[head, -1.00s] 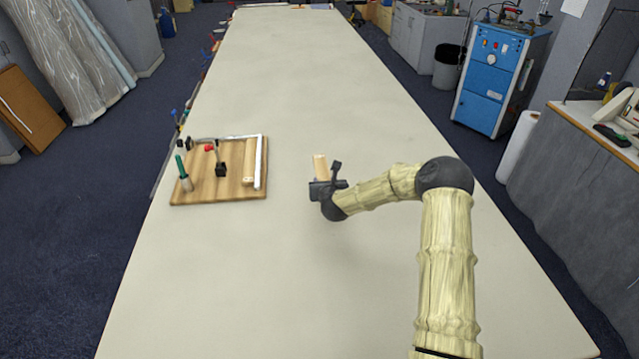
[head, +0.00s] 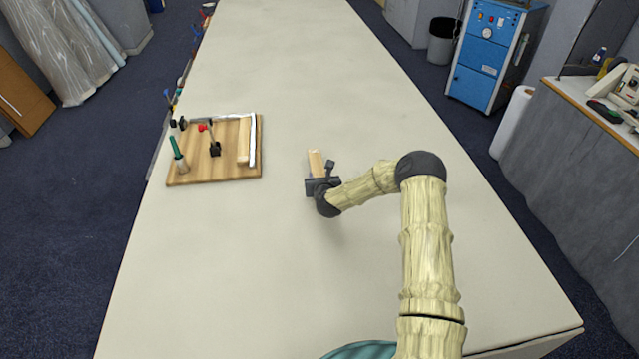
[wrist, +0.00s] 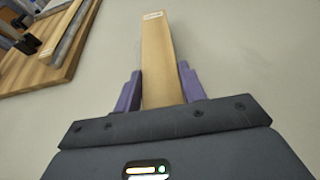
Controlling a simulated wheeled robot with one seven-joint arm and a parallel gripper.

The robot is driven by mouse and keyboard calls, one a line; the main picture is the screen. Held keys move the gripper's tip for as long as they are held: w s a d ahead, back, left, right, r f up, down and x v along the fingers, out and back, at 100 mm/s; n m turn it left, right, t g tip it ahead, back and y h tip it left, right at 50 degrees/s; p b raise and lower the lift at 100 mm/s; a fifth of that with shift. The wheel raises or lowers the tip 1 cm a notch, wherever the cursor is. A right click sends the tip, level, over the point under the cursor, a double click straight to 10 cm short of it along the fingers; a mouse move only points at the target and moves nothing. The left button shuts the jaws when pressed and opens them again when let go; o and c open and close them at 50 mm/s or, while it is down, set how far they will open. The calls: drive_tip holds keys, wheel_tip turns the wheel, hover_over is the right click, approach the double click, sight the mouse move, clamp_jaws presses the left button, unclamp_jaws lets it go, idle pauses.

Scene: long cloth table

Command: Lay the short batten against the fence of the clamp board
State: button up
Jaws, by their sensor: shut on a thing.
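My gripper (head: 319,181) is shut on a short, pale wooden batten (head: 315,162). In the wrist view the batten (wrist: 157,50) stands out lengthwise between the two purple fingers (wrist: 160,90), its far end free. The clamp board (head: 215,172) is a brown wooden panel lying on the table to the left of my gripper. A silver fence (head: 253,140) runs along its right and far edges. Another pale wooden strip (head: 243,142) lies on the board just inside the right fence. The held batten is off the board, with a gap of table between them.
The board carries a red-tipped clamp (head: 214,148) and a green-handled tool (head: 178,155), with dark clamp parts near its far left corner. The long pale table (head: 290,70) is clear around and beyond my gripper. A side bench (head: 590,110) stands at the right, apart from the table.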

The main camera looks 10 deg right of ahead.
drive_tip(key=shift+f, duration=1.4)
drive_tip(key=o, duration=1.1)
drive_tip(key=shift+f, duration=0.1)
drive_tip(key=shift+r+p, duration=0.2)
drive_tip(key=shift+p, duration=0.15)
drive_tip(key=shift+s+f, duration=0.1)
drive_tip(key=shift+s, duration=0.1)
drive_tip(key=b+v, duration=0.3)
drive_tip(key=v, duration=0.8)
drive_tip(key=shift+s+r+b, duration=0.25)
drive_tip(key=shift+s+b, duration=0.05)
drive_tip(key=shift+b, duration=0.05)
